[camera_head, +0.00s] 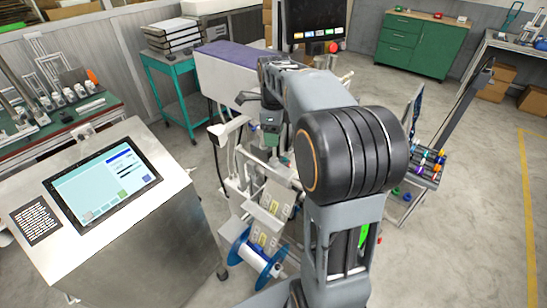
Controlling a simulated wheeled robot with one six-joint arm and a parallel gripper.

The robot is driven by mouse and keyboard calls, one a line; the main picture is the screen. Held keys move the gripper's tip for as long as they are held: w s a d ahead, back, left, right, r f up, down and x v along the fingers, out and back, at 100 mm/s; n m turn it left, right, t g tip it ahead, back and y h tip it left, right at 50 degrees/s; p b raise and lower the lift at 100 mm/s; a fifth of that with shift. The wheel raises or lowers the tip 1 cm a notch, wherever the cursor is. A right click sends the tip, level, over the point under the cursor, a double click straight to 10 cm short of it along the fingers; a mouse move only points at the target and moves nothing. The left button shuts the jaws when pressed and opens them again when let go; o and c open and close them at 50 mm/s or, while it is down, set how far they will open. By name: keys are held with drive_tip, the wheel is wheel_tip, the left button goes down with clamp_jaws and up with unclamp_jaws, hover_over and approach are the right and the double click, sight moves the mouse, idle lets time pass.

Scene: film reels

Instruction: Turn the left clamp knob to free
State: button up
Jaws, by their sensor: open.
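The film machine (228,70) stands at the centre, with a pale body and a dark purple top. A reel (256,260) with blue flanges and a white core sits low at its front, beside my arm. Labelled film strips (268,212) run above the reel. I cannot make out the left clamp knob; it is too small or hidden behind my arm. My gripper (272,146) points down in front of the machine, small and partly hidden by my forearm. It is open, and I see nothing held in it.
A metal console (150,230) with a touchscreen (103,182) stands at the left. A dark screen (314,22) with a red button is above the machine. A teal cart (181,90), a green cabinet (422,42) and a rack of coloured rolls (428,165) stand around.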

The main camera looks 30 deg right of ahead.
sight(274, 159)
wheel_tip(274, 159, down, 10)
drive_tip(key=shift+p, duration=0.35)
drive_tip(key=shift+c, duration=0.4)
drive_tip(key=c, duration=0.8)
drive_tip(key=shift+c, duration=0.2)
